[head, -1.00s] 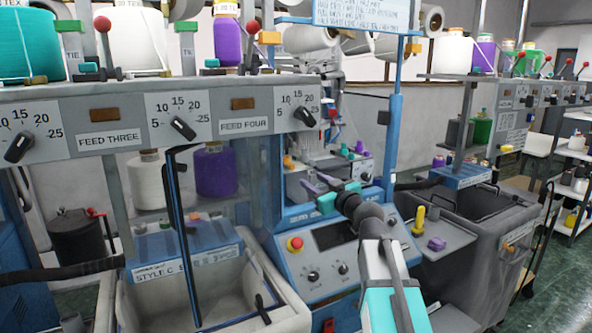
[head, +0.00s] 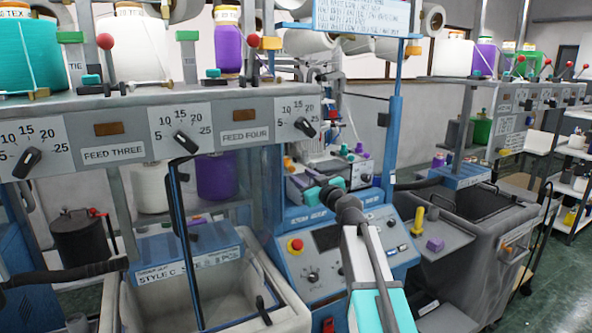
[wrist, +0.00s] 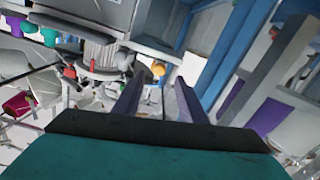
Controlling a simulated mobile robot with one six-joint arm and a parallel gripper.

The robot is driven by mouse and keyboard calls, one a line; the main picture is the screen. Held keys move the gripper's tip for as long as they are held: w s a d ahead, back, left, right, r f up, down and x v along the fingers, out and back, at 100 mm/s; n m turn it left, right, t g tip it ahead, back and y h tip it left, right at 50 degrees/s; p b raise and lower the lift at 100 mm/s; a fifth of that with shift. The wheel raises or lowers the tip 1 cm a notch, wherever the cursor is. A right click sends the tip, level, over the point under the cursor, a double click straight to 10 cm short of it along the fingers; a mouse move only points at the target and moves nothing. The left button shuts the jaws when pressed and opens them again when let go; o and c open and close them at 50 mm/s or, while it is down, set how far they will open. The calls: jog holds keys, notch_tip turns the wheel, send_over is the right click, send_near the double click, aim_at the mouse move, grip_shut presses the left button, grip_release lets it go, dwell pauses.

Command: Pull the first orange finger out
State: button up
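A small orange finger (wrist: 158,69) shows in the wrist view, ahead of my fingertips and roughly between them. A small orange piece (head: 290,163) also shows in the head view on the blue knitting machine, just behind my gripper (head: 306,180); it looks like the same one. In the wrist view my gripper (wrist: 159,84) is open, its two dark purple fingers apart with nothing held between them. How far the orange finger is from the tips cannot be told exactly.
The blue machine (head: 295,272) carries knobs and a red button. A blue upright (wrist: 232,55) stands close right of my fingers in the wrist view. A side shelf (head: 450,235) holds a yellow piece (head: 419,218) and a purple piece (head: 434,245). A grey bin (head: 490,245) stands at right.

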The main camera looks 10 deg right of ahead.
aim_at(293, 170)
jog(key=shift+p+x, duration=1.15)
jog(key=shift+x, duration=1.95)
jog(key=shift+c, duration=0.4)
grip_shut()
